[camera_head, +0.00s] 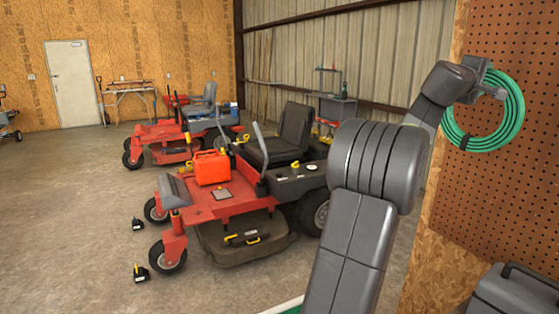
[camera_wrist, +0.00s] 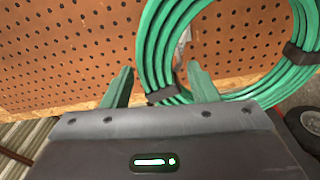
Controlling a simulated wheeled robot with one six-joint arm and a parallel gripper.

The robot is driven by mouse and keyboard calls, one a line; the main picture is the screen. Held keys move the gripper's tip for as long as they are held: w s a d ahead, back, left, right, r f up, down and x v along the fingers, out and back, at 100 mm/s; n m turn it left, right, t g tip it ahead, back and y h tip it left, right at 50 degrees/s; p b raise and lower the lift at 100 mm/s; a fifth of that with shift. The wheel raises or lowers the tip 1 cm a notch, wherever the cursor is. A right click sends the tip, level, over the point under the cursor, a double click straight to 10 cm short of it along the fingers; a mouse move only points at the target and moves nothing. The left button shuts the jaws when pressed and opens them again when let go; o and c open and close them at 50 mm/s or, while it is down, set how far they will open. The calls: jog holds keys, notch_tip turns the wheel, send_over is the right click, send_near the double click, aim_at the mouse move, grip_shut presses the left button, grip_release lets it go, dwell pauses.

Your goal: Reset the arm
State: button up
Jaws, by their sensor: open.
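My arm reaches up on the right side of the head view, and my gripper (camera_head: 486,88) is at the coiled green hose (camera_head: 516,110) on the pegboard. In the wrist view my gripper (camera_wrist: 160,88) shows two green fingers spread apart, open. The green hose coil (camera_wrist: 222,98) is right beside the fingers, and the right finger overlaps it in the picture. Dark straps bind the coil. I cannot tell whether the fingers touch it. Nothing is clearly gripped.
The brown pegboard (camera_head: 510,205) stands close on the right. Red mowers (camera_head: 235,203) stand on the concrete floor, one with a red fuel can (camera_head: 211,168). A grey case (camera_head: 510,290) is at the lower right. Open floor (camera_head: 60,220) lies to the left.

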aim_at(487, 78)
jog(key=p+x, duration=0.2)
jog(key=x, duration=0.2)
jog(key=shift+f, duration=0.1)
jog(key=shift+r, duration=0.25)
jog(key=w+b+v, duration=0.1)
jog(key=b+v, duration=0.3)
jog(key=v, duration=0.4)
jog(key=shift+s+a+r+b, duration=0.35)
jog(key=shift+a+r, duration=0.1)
jog(key=shift+a, duration=0.15)
